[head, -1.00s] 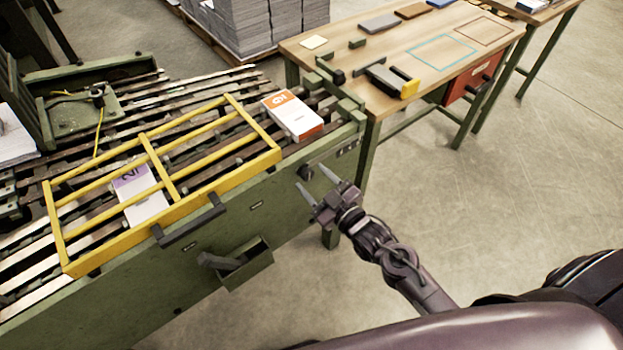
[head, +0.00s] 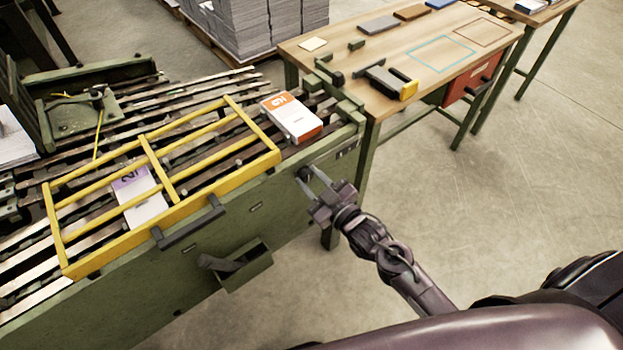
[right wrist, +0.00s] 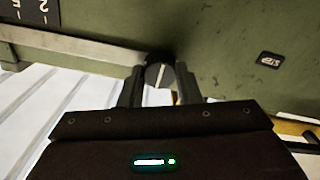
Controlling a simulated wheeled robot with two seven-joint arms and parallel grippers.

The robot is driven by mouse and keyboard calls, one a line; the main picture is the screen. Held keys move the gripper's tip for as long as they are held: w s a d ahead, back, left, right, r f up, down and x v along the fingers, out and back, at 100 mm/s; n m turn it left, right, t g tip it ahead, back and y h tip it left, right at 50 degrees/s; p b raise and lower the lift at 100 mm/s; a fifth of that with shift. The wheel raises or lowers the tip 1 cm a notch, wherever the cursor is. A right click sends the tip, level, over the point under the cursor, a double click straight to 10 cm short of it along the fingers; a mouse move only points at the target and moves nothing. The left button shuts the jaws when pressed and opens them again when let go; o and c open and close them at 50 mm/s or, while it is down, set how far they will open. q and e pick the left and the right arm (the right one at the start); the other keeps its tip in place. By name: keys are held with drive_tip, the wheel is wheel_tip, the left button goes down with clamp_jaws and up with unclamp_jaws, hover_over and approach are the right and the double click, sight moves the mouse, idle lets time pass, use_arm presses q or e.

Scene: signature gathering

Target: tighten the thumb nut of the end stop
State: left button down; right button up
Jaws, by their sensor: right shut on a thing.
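The thumb nut (right wrist: 159,75) is a dark round knob with a pale line across its face, on the green side wall of the machine. In the head view the knob (head: 304,172) sits near the wall's right end, partly hidden by my fingers. My right gripper (head: 309,178) has its fingers around it. In the right wrist view the two fingertips of that gripper (right wrist: 158,82) press on the knob from either side. I cannot single out the rest of the end stop. My left gripper is not in view.
A yellow guard frame (head: 172,190) covers part of the slatted bed, with a purple-topped booklet (head: 139,195) beneath it. An orange-and-white booklet (head: 291,117) lies right of it. A wooden table (head: 420,50) stands beyond.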

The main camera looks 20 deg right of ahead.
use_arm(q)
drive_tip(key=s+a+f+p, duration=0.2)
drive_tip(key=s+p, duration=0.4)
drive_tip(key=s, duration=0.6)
use_arm(e)
drive_tip(key=m, duration=0.8)
drive_tip(key=shift+r, duration=0.15)
drive_tip(key=shift+m, duration=0.7)
drive_tip(key=m+p, duration=0.2)
drive_tip(key=m, duration=0.1)
drive_tip(key=shift+m, duration=0.3)
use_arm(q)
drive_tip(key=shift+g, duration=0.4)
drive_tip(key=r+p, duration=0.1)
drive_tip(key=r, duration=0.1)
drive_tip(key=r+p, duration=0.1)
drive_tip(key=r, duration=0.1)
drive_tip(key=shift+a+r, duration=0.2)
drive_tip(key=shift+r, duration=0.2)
use_arm(e)
drive_tip(key=m, duration=0.4)
drive_tip(key=shift+d+f+m, duration=0.1)
drive_tip(key=shift+f+m, duration=0.1)
drive_tip(key=shift+m, duration=0.1)
drive_tip(key=o, duration=1)
drive_tip(key=shift+c, duration=0.2)
